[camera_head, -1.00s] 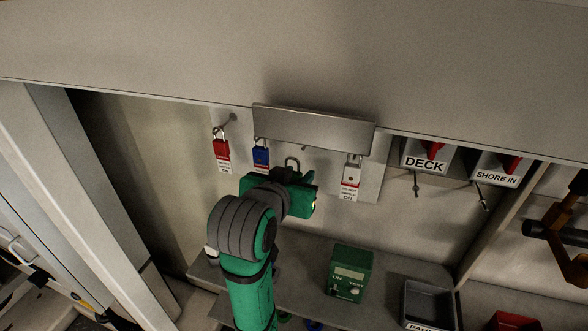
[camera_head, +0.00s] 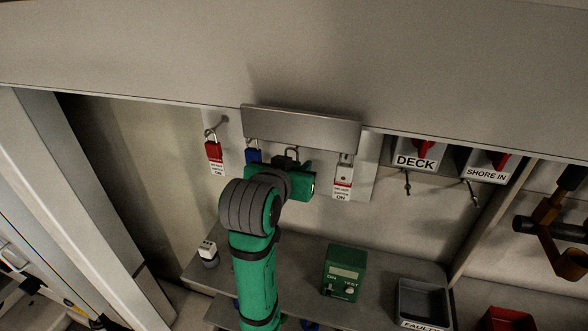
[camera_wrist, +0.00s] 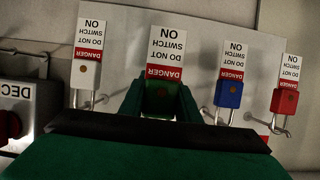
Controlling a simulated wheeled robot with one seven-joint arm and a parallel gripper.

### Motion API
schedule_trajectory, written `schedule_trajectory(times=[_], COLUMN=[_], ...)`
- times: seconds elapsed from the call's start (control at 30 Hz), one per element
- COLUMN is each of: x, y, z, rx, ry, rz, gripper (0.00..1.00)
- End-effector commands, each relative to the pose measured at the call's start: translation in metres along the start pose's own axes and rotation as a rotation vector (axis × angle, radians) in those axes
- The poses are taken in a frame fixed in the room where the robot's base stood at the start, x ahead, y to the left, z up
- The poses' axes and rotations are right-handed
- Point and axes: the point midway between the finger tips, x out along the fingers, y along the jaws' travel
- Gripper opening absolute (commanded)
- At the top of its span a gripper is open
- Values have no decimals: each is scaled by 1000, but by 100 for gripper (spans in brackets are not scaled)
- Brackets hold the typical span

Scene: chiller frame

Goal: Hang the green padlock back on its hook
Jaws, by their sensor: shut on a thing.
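My gripper (camera_head: 290,172) is shut on the green padlock. In the wrist view, which is upside down, the padlock's body (camera_wrist: 162,101) sits between my two fingers (camera_wrist: 162,94), with its white and red danger tag (camera_wrist: 167,50) sticking out. In the head view, only its grey shackle (camera_head: 291,153) shows clearly above my gripper, close under the metal hood (camera_head: 300,129). My gripper hides the body there. The padlock is between the blue and white padlocks. Its hook cannot be made out clearly, and I cannot tell whether the shackle touches it.
A red padlock (camera_head: 214,151), a blue padlock (camera_head: 253,156) and a white padlock (camera_head: 344,172) hang with tags on the board. Below is a shelf with a green tester box (camera_head: 344,270) and a grey tray (camera_head: 424,303). Red switches stand at right.

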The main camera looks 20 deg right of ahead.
Motion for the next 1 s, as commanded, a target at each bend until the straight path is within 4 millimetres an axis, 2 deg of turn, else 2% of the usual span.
schedule_trajectory(times=[0.63,1.0], x=[32,45], y=[0,0], z=[-10,-6], rx=[1,0], ry=[1,1], rz=[0,-1], gripper=[0,0])
